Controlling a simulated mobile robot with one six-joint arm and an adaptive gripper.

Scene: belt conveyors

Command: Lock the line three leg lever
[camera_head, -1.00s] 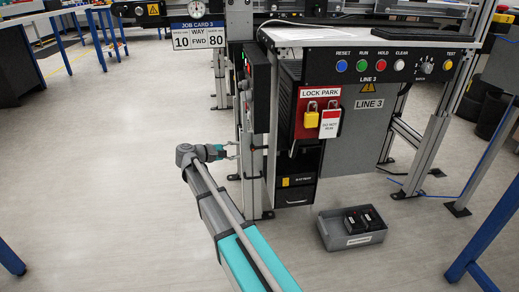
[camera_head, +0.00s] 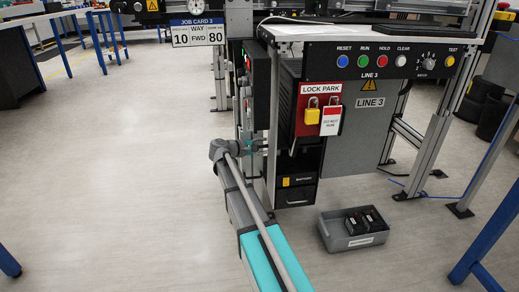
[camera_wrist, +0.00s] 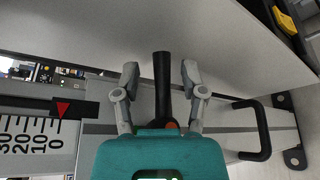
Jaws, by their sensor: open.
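My gripper (camera_wrist: 160,76) is open in the wrist view, with one finger on each side of a black lever (camera_wrist: 162,98). A gap shows between the lever and each finger. The lever has a bit of orange near its lower end, and my teal gripper body hides its base. It lies over the grey metal leg (camera_wrist: 222,116). In the head view my gripper (camera_head: 254,147) is small and lies at the leg under the line 3 panel (camera_head: 372,62); the lever cannot be made out there.
A scale (camera_wrist: 36,128) with a red pointer is left of the lever, and a black handle (camera_wrist: 262,130) is to its right. In the head view the red lock park board (camera_head: 318,111) holds a yellow padlock (camera_head: 312,116). A grey bin (camera_head: 353,240) stands on the floor.

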